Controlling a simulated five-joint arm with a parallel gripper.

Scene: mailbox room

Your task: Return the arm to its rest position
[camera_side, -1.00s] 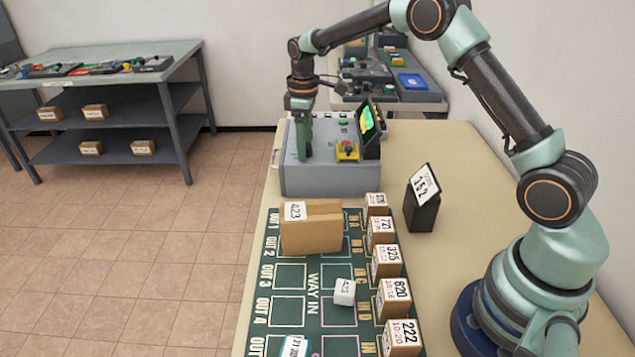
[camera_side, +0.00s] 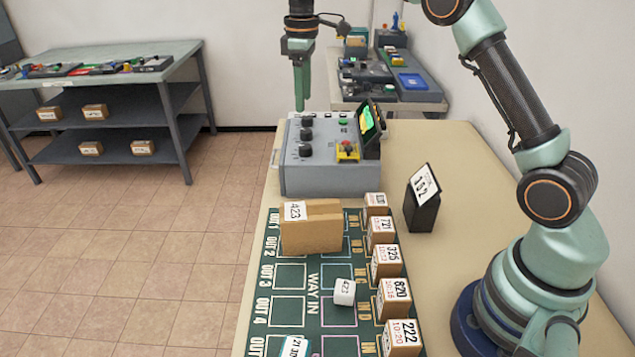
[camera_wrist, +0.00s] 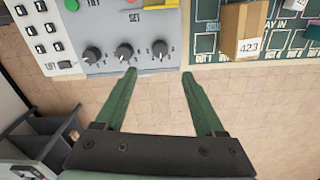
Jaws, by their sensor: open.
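My gripper (camera_side: 300,100) hangs above the far left part of the grey control box, fingers pointing down, with nothing between them. In the wrist view its two green fingers (camera_wrist: 158,85) are spread apart and empty. The grey control box (camera_side: 300,182) stands on the table; three dark knobs show in the wrist view (camera_wrist: 124,51), clear of the fingers. My arm rises from its base at the right and reaches over the table, its upper part cut off by the top edge.
A cardboard box marked 423 (camera_side: 312,235) stands on the green mat (camera_side: 262,262). Several small numbered boxes (camera_side: 387,263) line the mat's right side. A shelved table (camera_side: 110,85) stands at left; open floor lies between.

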